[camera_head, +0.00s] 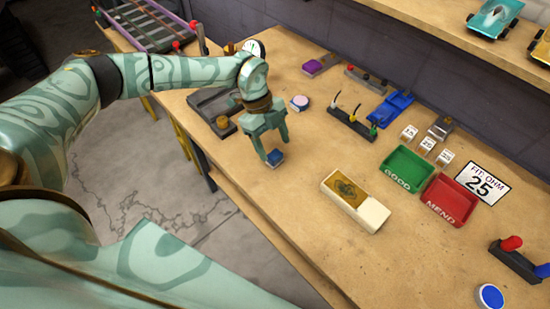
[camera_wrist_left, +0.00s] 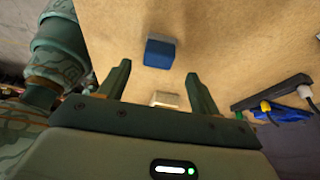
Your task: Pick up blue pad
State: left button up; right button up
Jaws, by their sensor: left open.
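The blue pad (camera_head: 275,158) is a small block, blue with a paler face, on the wooden bench near its front edge. In the left wrist view the blue pad (camera_wrist_left: 159,54) shows just beyond the fingertips, about midway between them. My left gripper (camera_head: 272,145) points down at the pad, and its fingers are spread apart and empty. The left gripper (camera_wrist_left: 158,78) also shows in the wrist view with a clear gap between its fingers. Whether the fingertips reach down beside the pad I cannot tell. My right gripper is not in view.
A cream box (camera_head: 372,212) lies right of the pad. Behind stand a green tray (camera_head: 388,182), a red tray (camera_head: 432,207) and a rack with coloured clips (camera_head: 352,125). A round white-topped piece (camera_head: 299,102) sits behind the gripper. Bench between pad and box is clear.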

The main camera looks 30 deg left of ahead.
aim_at(276, 155)
pick_arm(q)
jog(key=x, duration=0.3)
jog(key=b+x, duration=0.1)
jog(key=shift+a+f, duration=0.3)
jog(key=shift+s, duration=0.1)
jog(key=c, duration=1)
jog(key=shift+r, duration=0.1)
jog(key=shift+c, duration=0.2)
jog(key=shift+r, duration=0.5)
notch_tip(276, 155, up, 3)
jog(key=shift+s+p, duration=0.1)
jog(key=shift+p, duration=0.8)
jog(key=s+r+p, duration=0.4)
jog(key=s+r, duration=0.5)
jog(key=s, duration=0.4)
jog(key=shift+s, duration=0.4)
jog(key=shift+o, duration=0.3)
jog(key=shift+a, duration=0.1)
